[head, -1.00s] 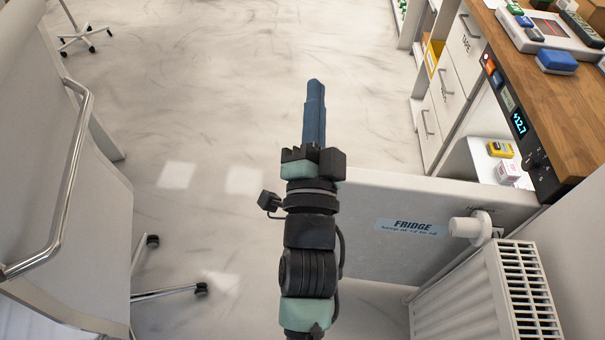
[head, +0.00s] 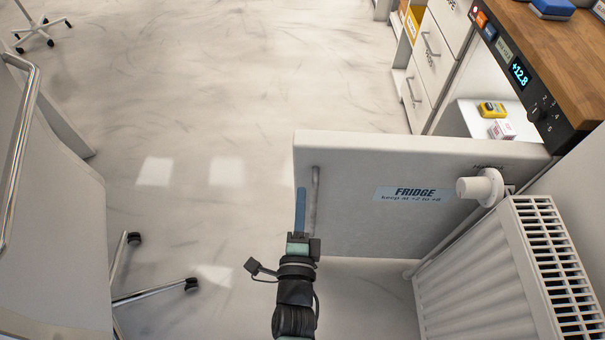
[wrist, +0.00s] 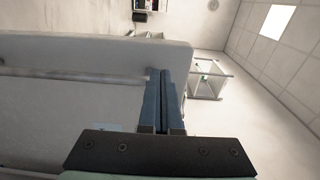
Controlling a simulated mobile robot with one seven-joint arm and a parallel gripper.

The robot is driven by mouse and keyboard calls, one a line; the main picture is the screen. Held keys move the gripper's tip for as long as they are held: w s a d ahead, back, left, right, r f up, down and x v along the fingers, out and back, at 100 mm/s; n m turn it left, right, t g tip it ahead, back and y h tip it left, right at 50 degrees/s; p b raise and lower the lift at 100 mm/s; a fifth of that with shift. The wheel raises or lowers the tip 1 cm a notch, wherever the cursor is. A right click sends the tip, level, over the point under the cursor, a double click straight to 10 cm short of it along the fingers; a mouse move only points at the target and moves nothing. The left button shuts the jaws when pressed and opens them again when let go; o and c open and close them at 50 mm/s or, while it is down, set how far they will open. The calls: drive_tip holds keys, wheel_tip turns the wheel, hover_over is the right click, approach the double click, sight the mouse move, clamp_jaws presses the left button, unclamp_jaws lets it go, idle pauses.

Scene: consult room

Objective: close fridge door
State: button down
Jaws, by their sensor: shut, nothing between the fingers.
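The fridge door (head: 345,165) stands open, sticking out to the left from the fridge (head: 468,122) under the wooden counter. Its outer face, with a "FRIDGE" label, faces me. A vertical bar handle (head: 314,200) is near its free left edge. My gripper (head: 300,193) is shut and empty, beside the handle on its left, near the free edge. In the wrist view the blue fingers (wrist: 161,75) are together next to the end of the handle bar (wrist: 75,75), with the door (wrist: 60,110) on the left. I cannot tell whether they touch.
A white radiator (head: 500,265) with a valve knob (head: 480,188) stands right, close to the hinge side. A yellow box (head: 492,109) shows inside the fridge. A couch or chair (head: 50,220) with wheeled legs is left. The floor (head: 210,110) between is clear.

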sight(303, 163)
drive_tip(key=w, duration=0.6)
drive_tip(key=shift+w+d, duration=0.15)
drive_tip(key=shift+w, duration=0.05)
